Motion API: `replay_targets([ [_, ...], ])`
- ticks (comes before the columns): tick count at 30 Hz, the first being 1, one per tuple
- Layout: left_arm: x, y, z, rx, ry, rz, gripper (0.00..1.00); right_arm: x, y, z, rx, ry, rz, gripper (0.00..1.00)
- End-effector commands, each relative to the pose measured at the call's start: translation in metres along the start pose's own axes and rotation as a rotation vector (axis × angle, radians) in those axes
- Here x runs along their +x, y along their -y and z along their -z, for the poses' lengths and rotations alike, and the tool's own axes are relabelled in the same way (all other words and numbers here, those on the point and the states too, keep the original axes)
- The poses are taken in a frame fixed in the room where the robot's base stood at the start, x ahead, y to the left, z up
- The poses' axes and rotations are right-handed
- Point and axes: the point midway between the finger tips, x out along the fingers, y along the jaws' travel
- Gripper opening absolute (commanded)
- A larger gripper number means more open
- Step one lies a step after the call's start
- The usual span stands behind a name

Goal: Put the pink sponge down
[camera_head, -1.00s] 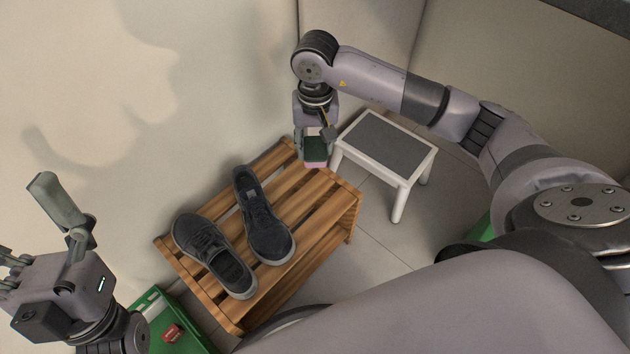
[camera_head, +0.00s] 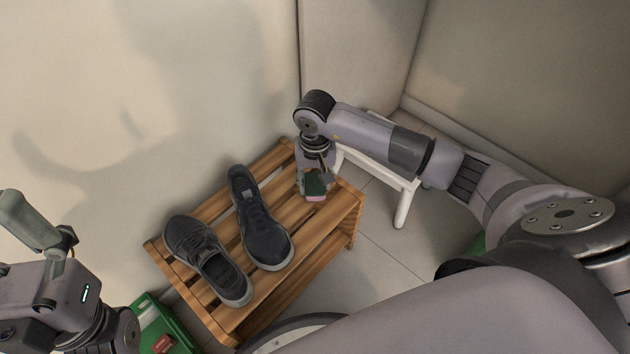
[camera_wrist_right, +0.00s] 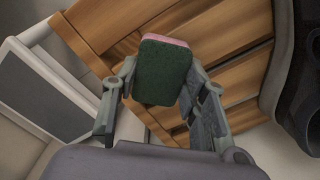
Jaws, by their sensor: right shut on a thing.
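The pink sponge (camera_head: 316,197) has a dark green scouring side; in the right wrist view (camera_wrist_right: 162,72) that green face fills the space between the fingers, with a pink edge at the top. My right gripper (camera_head: 314,184) is shut on it, over the right end of the slatted wooden rack (camera_head: 304,222). I cannot tell whether the sponge touches the slats. My left gripper (camera_head: 38,232) is at the left edge, partly cut off by the frame, away from the rack; one finger stands out and the other is not clearly seen.
Two dark shoes (camera_head: 262,232) (camera_head: 206,262) lie on the rack left of the sponge. A white stool (camera_head: 403,205) with a grey top stands behind my right arm. A green crate (camera_head: 170,322) is at bottom left with a red item (camera_head: 163,344). Walls stand close behind.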

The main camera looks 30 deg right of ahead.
Motion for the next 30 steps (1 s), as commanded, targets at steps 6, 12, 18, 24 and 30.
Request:
replay_targets([
  [6, -0.001, 0.0, -0.001, 0.0, -0.003, -0.002, 0.88, 0.002, 0.0, 0.0, -0.001, -0.001, 0.0, 0.18],
  [12, 0.002, 0.0, -0.001, 0.001, -0.007, -0.004, 0.88, 0.002, 0.0, 0.0, 0.0, 0.0, 0.0, 0.5],
  [18, 0.002, 0.0, 0.0, 0.0, -0.007, -0.004, 0.88, 0.002, 0.0, 0.0, 0.0, 0.0, 0.0, 0.6],
  [24, 0.001, 0.0, 0.0, 0.0, -0.006, -0.003, 0.88, 0.002, 0.0, 0.0, 0.0, 0.0, 0.0, 0.6],
  [30, 0.008, 0.0, 0.003, 0.0, -0.012, -0.002, 0.88, -0.012, 0.0, 0.001, -0.001, -0.003, 0.002, 0.6],
])
